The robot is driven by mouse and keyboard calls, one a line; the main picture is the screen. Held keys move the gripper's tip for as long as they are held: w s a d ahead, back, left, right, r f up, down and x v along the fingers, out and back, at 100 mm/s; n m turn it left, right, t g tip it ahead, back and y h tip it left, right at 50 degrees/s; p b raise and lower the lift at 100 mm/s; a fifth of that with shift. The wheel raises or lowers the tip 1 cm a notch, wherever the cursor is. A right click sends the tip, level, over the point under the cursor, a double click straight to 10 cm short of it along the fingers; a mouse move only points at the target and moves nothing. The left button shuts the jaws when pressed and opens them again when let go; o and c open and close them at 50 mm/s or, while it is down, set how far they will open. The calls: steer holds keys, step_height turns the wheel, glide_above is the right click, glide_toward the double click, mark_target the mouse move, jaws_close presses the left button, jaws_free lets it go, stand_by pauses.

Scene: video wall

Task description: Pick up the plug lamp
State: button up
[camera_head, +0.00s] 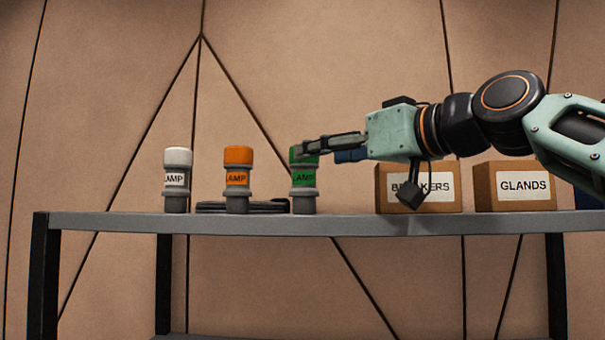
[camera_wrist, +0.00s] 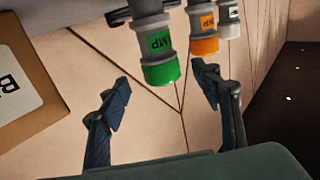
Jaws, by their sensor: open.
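Three upright lamps with grey bases and "LAMP" labels stand in a row on the grey shelf (camera_head: 400,224): a white-topped lamp (camera_head: 177,157) at left, an orange-topped lamp (camera_head: 238,157) in the middle and a green-topped lamp (camera_head: 304,176) at right. Nothing visible marks one as the plug lamp. My gripper (camera_head: 303,149) is level with the green top and partly covers it. In the wrist view the jaws (camera_wrist: 160,76) are spread, with the green lamp (camera_wrist: 159,72) between and beyond the fingertips. I cannot tell whether they touch it.
Cardboard boxes labelled "BREAKERS" (camera_head: 390,198) and "GLANDS" (camera_head: 525,197) stand to the right. A dark flat item (camera_head: 268,207) lies behind the lamps. The orange lamp (camera_wrist: 203,30) and white lamp (camera_wrist: 229,22) show beyond the right finger. The shelf left of the white lamp is clear.

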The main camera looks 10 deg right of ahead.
steer(key=p+x, duration=0.2)
steer(key=x, duration=0.4)
steer(key=shift+a, duration=0.1)
steer(key=shift+c, duration=0.6)
steer(key=c, duration=1.3)
